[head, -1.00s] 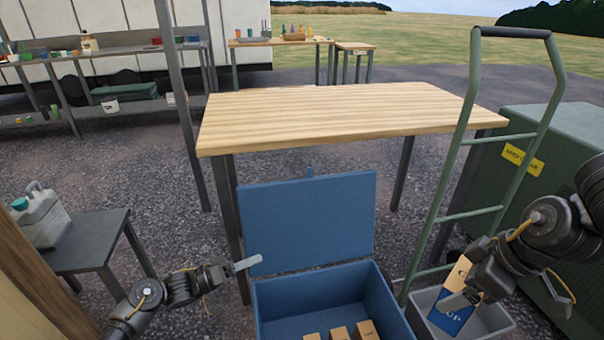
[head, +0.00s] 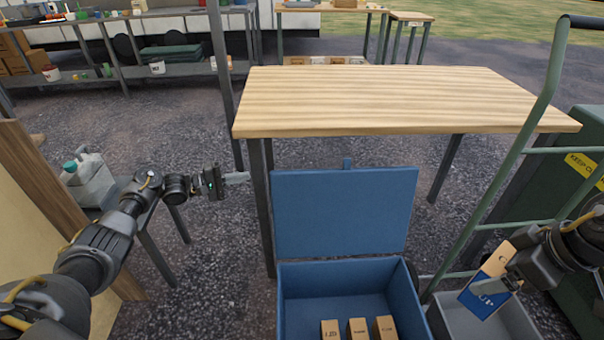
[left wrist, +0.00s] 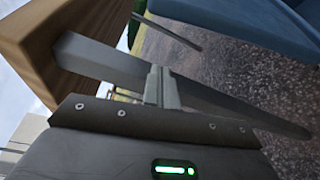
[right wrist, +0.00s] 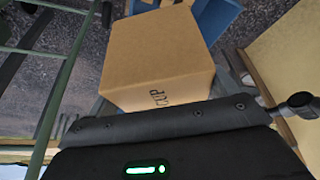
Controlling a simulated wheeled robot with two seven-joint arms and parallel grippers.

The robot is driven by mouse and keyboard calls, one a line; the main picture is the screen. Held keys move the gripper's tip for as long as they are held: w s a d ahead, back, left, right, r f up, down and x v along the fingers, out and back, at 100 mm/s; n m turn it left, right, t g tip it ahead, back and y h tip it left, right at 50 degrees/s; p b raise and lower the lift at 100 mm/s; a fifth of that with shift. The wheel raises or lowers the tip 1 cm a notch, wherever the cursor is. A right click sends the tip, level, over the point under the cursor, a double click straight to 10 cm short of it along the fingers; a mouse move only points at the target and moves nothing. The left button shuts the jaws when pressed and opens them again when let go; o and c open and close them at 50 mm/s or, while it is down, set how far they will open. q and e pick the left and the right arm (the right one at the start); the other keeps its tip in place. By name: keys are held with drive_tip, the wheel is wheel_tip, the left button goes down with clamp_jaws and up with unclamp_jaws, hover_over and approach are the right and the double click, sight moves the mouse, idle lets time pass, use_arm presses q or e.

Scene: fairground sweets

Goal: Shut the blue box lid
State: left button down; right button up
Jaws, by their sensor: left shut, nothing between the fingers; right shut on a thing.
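The blue box (head: 292,305) stands on the ground in front of the wooden table in the head view. Its blue lid (head: 345,212) is open, standing upright at the box's far side, with a small tab on its top edge. My left gripper (head: 236,178) is shut and empty, left of the lid near its upper edge and apart from it. Blue shows top right in the left wrist view (left wrist: 255,25). My right gripper (head: 500,287) is shut on a cardboard carton (right wrist: 158,55) marked CUP, over a grey bin. It partly hides the carton in the head view.
Several small cartons (head: 357,328) lie inside the blue box. The wooden table (head: 400,100) stands behind the lid. The grey bin (head: 452,325) and a green hand truck (head: 510,160) are at the right. A jerrycan (head: 90,180) sits on a low stand at the left.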

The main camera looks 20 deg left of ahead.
drive_tip(key=shift+f+b, duration=0.7)
drive_tip(key=shift+f, duration=0.1)
drive_tip(key=shift+r+p, duration=0.9)
drive_tip(key=shift+r, duration=0.2)
use_arm(q)
drive_tip(key=w+d, duration=0.1)
drive_tip(key=d, duration=0.6)
drive_tip(key=shift+w+d+r, duration=0.15)
drive_tip(key=shift+w+d, duration=0.1)
drive_tip(key=shift+w, duration=0.1)
drive_tip(key=shift+s+d+r+p, duration=0.1)
drive_tip(key=shift+p, duration=0.25)
use_arm(e)
drive_tip(key=shift+w+r, duration=0.1)
drive_tip(key=shift+r, duration=0.05)
